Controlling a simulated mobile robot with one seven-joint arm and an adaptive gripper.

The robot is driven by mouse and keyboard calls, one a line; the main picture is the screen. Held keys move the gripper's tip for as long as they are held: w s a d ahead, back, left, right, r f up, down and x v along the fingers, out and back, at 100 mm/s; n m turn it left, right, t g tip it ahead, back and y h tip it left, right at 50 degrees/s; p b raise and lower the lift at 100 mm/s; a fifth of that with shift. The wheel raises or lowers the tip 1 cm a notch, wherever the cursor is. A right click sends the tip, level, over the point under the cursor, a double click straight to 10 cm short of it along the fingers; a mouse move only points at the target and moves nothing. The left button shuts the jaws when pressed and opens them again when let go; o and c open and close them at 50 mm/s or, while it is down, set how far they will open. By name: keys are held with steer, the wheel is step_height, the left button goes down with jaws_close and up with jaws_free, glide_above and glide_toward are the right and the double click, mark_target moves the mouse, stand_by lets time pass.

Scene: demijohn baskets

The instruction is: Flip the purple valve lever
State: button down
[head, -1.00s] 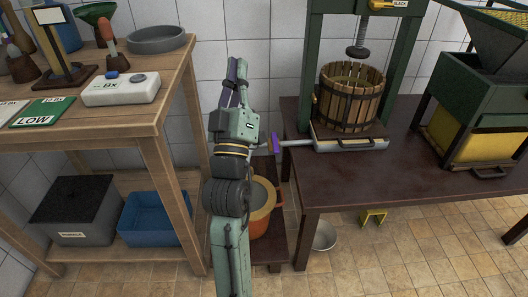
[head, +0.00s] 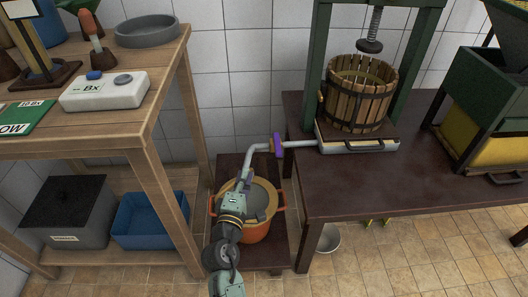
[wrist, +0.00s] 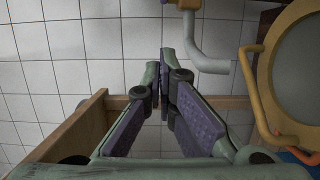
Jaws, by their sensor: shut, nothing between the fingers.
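The purple valve lever (head: 278,145) stands upright on the grey spout pipe (head: 300,144), which runs left from the press tray and bends down over a pot. My gripper (head: 247,176) is below and left of the lever, near the pipe's downturned end and apart from the lever. In the wrist view my gripper (wrist: 163,72) is shut and empty, its purple-padded fingers meeting at the tips. The pipe's bend (wrist: 200,50) shows just right of the fingertips there, with a yellowish valve part (wrist: 187,4) at the top edge.
An orange pot (head: 257,232) stands on a low dark platform under the spout, close below my gripper. The wooden shelf (head: 160,195) is at left. The dark press table (head: 400,180), with the basket press (head: 357,95), is at right.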

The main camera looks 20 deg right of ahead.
mark_target(277, 146)
steer(key=w+d+p, duration=0.4)
steer(key=w+d, duration=0.3)
steer(key=d, duration=0.2)
steer(key=shift+w, duration=0.3)
steer(key=shift+s+p, duration=0.1)
steer(key=shift+p, duration=0.4)
